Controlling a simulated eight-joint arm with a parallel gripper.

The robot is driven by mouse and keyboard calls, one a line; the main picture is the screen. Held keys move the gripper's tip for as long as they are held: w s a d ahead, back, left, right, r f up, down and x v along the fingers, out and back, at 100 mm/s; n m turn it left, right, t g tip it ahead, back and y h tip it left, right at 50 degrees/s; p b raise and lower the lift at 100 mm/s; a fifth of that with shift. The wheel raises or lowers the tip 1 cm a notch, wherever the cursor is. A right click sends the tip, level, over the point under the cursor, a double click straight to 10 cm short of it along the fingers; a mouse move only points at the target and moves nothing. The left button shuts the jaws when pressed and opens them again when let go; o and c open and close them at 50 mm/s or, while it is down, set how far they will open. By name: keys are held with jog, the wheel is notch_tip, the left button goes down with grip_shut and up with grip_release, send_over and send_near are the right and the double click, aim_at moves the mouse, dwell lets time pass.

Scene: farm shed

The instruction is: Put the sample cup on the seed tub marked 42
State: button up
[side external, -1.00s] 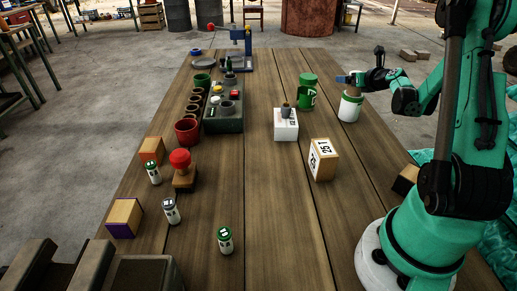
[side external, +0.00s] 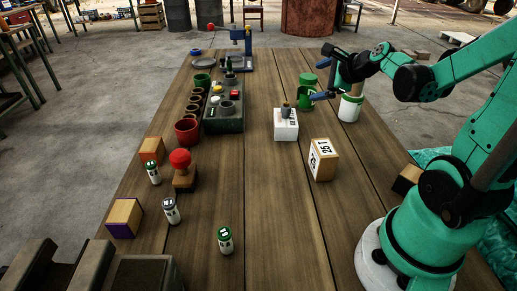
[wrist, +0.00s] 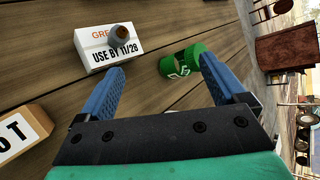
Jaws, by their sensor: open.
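A small grey-brown cup (side external: 286,111) stands on a white box (side external: 285,130) near the table's middle. The wrist view shows the cup (wrist: 118,36) on that box (wrist: 95,58), marked "USE BY 11/28". A green tub (side external: 304,103) stands just behind and right of the box; its white marking (wrist: 179,68) is tilted and I cannot read it surely. A white tub with a green band (side external: 348,110) stands further right, its number not legible. My gripper (side external: 320,95) is open and empty, above the table near the green tub. Its blue fingers (wrist: 162,64) are spread wide in the wrist view.
A grey tray (side external: 223,122), a red pot (side external: 187,132), a red-knobbed stamp (side external: 183,172) and several small labelled cans are at left.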

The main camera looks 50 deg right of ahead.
jog(key=s+a+n+g+y, duration=0.2)
jog(key=s+a+n+g, duration=0.1)
jog(key=a+n, duration=1.7)
jog(key=s+n, duration=0.1)
jog(key=n, duration=0.6)
jog(key=shift+s+n+g+y, duration=0.2)
jog(key=shift+n+g+y, duration=0.1)
jog(key=shift+n+y, duration=0.1)
